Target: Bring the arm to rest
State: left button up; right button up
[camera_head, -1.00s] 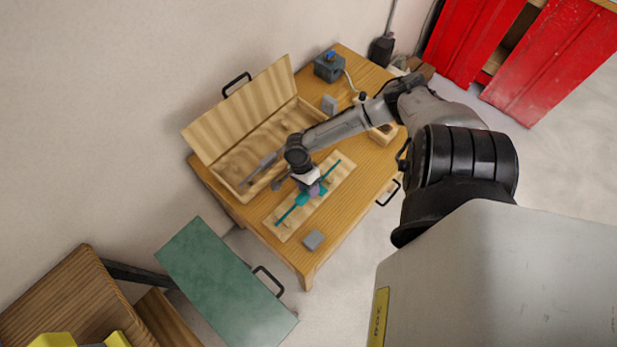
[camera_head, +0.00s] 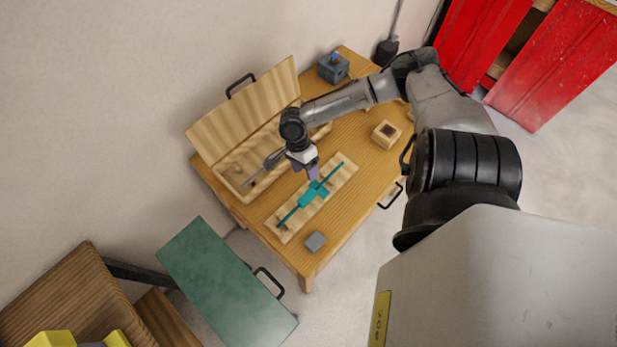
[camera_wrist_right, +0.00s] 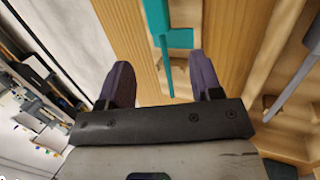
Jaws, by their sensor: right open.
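My right gripper (camera_head: 308,172) is open and empty above the table, just beyond the upper left side of the teal rod piece (camera_head: 313,194). In the right wrist view its two purple fingers (camera_wrist_right: 161,75) stand apart with nothing clamped between them. The teal piece, a thin rod with a wider middle block, lies along a pale wooden holder (camera_head: 345,174). It also shows past the fingertips in the wrist view (camera_wrist_right: 180,38), apart from them. My left gripper is not in view.
An open wooden box (camera_head: 240,115) with its lid raised stands behind the gripper, a grey slender tool (camera_head: 257,175) in it. A small wooden block (camera_head: 386,134), grey block (camera_head: 315,241) and dark device (camera_head: 333,68) sit on the table (camera_head: 345,215). The front right is clear.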

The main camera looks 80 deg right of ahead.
jog(key=shift+v, duration=2.45)
